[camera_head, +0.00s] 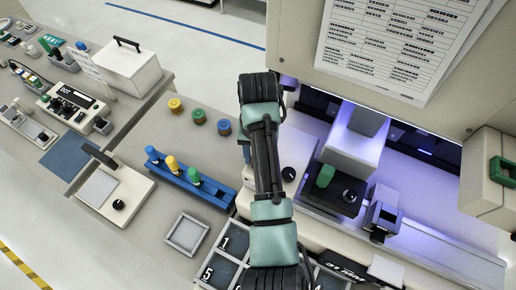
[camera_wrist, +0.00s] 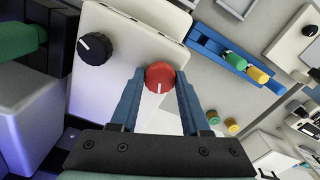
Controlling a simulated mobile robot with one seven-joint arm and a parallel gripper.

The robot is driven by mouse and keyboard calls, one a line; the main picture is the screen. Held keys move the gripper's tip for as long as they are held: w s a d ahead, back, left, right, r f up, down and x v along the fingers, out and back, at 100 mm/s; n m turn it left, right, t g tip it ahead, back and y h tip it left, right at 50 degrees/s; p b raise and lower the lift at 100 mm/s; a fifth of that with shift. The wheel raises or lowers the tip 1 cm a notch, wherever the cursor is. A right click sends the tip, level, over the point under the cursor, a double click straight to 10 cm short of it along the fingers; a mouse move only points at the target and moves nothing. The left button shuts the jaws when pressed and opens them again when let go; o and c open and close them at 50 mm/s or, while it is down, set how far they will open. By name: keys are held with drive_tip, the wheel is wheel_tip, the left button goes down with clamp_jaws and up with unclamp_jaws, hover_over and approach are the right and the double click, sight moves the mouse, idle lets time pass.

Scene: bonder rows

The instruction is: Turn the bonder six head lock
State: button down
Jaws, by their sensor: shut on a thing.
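A round red knob (camera_wrist: 160,75) with a white pointer line stands on a cream panel (camera_wrist: 112,30) in the wrist view. The pointer line points toward the bottom of that picture. My gripper (camera_wrist: 160,80) has its blue fingers on either side of the red knob and is shut on it. A black knob (camera_wrist: 94,48) with a white mark is on the same panel, to the left. In the head view the black knob (camera_head: 289,174) shows just right of my arm. My arm hides the red knob and the fingertips there.
A blue rack (camera_head: 187,180) with blue, yellow and green-handled tools lies left of my arm. Several coloured caps (camera_head: 198,116) stand behind it. A machine with a green knob (camera_head: 325,176) is close on the right. An empty square tray (camera_head: 187,233) sits in front.

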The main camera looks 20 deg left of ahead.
drive_tip(key=shift+r+m+p, duration=0.1)
drive_tip(key=shift+m+p, duration=0.9)
drive_tip(key=shift+m, duration=0.7)
drive_tip(key=shift+c, duration=1.9)
unclamp_jaws()
wheel_tip(320, 180, up, 8)
drive_tip(key=shift+p, duration=0.9)
wheel_tip(320, 180, up, 5)
drive_tip(key=shift+f+p, duration=0.1)
drive_tip(key=shift+p, duration=0.2)
